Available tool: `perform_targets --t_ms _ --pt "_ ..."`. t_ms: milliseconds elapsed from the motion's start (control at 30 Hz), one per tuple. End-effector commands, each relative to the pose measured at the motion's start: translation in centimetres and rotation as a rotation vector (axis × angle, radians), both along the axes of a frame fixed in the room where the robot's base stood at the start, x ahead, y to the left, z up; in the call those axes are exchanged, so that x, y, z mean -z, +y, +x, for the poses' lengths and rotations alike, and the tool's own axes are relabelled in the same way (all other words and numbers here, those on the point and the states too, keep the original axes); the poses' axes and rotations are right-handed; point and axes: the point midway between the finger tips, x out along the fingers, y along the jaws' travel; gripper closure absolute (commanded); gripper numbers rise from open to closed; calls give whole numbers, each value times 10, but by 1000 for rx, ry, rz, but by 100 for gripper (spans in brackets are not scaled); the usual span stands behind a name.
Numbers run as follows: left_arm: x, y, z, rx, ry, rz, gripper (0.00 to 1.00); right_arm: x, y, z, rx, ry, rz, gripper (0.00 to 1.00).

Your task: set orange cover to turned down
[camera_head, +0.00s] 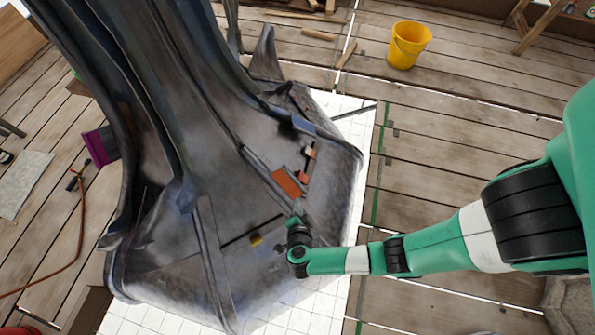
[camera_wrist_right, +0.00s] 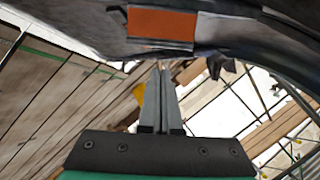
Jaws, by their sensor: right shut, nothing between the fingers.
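The orange cover (camera_head: 287,182) is a small flat orange rectangle on the sloping dark grey metal of the spire finial (camera_head: 200,150), right of the middle ridge. In the right wrist view the orange cover (camera_wrist_right: 161,28) shows near the top, set in the dark metal. My right gripper (camera_head: 297,218) is just below the cover in the head view. In the wrist view the right gripper's (camera_wrist_right: 161,68) two grey fingers are together and empty, with their tips just below the cover. I cannot tell whether they touch the metal. My left gripper is not in view.
Small orange-red and pale pieces (camera_head: 304,175) sit right of the cover. A yellow piece (camera_head: 256,239) lies lower on the finial. A yellow bucket (camera_head: 410,45) stands on the plank floor at the back right. A purple block (camera_head: 100,146) is at the finial's left.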

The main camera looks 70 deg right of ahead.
Motion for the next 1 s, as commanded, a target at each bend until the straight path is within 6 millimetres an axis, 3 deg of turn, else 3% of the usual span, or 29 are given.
perform_targets --t_ms 167,600,767,1000 --pt "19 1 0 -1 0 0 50 18 -17 6 6 -1 0 100" --pt "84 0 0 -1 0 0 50 74 -87 34 7 -3 -1 100" --pt "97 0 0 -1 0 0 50 81 -101 40 4 -2 -1 100" --pt "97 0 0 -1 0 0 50 80 -105 42 1 -1 -2 100"
